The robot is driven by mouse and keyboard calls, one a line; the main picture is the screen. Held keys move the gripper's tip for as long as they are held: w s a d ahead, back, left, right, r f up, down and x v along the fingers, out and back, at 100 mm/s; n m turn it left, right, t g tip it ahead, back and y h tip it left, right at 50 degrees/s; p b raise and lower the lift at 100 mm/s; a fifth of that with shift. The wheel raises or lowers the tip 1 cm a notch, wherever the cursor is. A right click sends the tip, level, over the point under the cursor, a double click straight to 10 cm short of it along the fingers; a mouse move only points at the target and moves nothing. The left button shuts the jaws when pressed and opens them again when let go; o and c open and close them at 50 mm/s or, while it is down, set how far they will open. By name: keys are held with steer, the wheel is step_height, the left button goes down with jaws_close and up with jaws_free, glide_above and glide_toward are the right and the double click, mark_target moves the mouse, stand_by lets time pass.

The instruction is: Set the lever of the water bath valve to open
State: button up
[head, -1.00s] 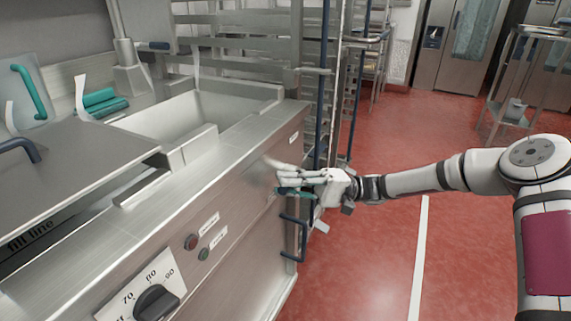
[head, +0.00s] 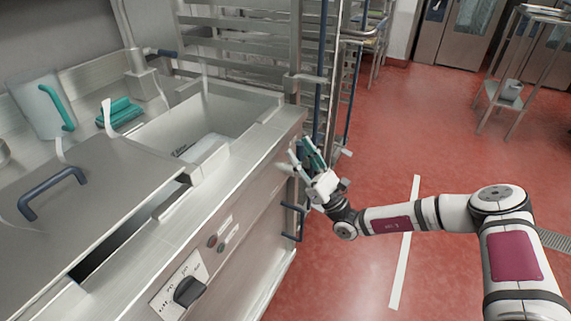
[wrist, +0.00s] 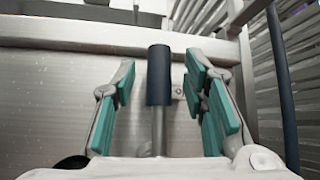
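A lever with a dark blue cylindrical grip (wrist: 158,75) on a thin metal stem (wrist: 158,130) stands upright in the middle of the wrist view, in front of a steel panel. I take it to be the valve lever. My gripper (wrist: 161,64) is open, with one teal-padded finger on each side of the lever and visible gaps to both. In the head view my gripper (head: 301,152) is beside the front corner of the steel counter. I cannot make out the lever there.
The steel counter (head: 207,190) holds an open basin (head: 215,120). A control knob (head: 188,291) and a blue bar handle (head: 291,222) are on its front. A rack with blue uprights (head: 322,70) stands close behind my gripper.

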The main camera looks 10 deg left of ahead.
steer(key=b+v, duration=0.1)
steer(key=v, duration=0.6)
stand_by(0.5)
